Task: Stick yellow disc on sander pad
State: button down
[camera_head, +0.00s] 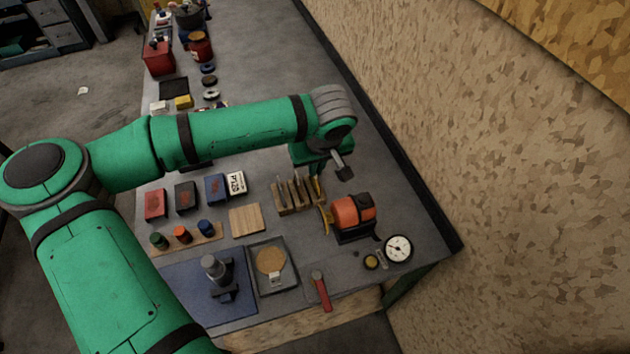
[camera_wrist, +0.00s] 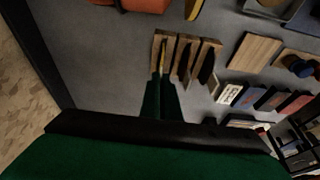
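A thin yellow edge, likely the yellow disc (camera_wrist: 163,53), stands edge-on in the end slot of a wooden rack (camera_wrist: 184,40). The rack (camera_head: 284,208) also shows in the head view, below my wrist. My gripper (camera_wrist: 161,78) points at that slot, its two green fingertips close to the yellow edge. I cannot tell whether they touch it or how far apart they are. In the head view the fingers are mostly hidden by my wrist. Which item is the sander pad is unclear; a tan round face (camera_head: 270,260) lies in a grey tray (camera_head: 291,279), near a dark upright tool (camera_head: 218,273).
An orange machine (camera_head: 350,211) stands right of the rack, and a white dial (camera_head: 398,248) is near the right edge. A wooden block (camera_head: 246,220) and several small boxes (camera_head: 186,197) are to the left. A blue mat (camera_head: 180,283) lies in front. A wall bounds the right.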

jog(key=shift+r, duration=2)
jog(key=shift+r, duration=2.05)
jog(key=s+a+f+g+h, duration=0.1)
jog(key=s+a+f+g, duration=0.1)
jog(key=s, duration=0.3)
jog(key=s+a+f+g, duration=0.3)
jog(key=s+a, duration=0.2)
jog(key=s, duration=0.1)
jog(key=shift+s+a+f+g+h, duration=0.15)
jog(key=shift+g+h, duration=0.15)
jog(key=shift+h, duration=0.1)
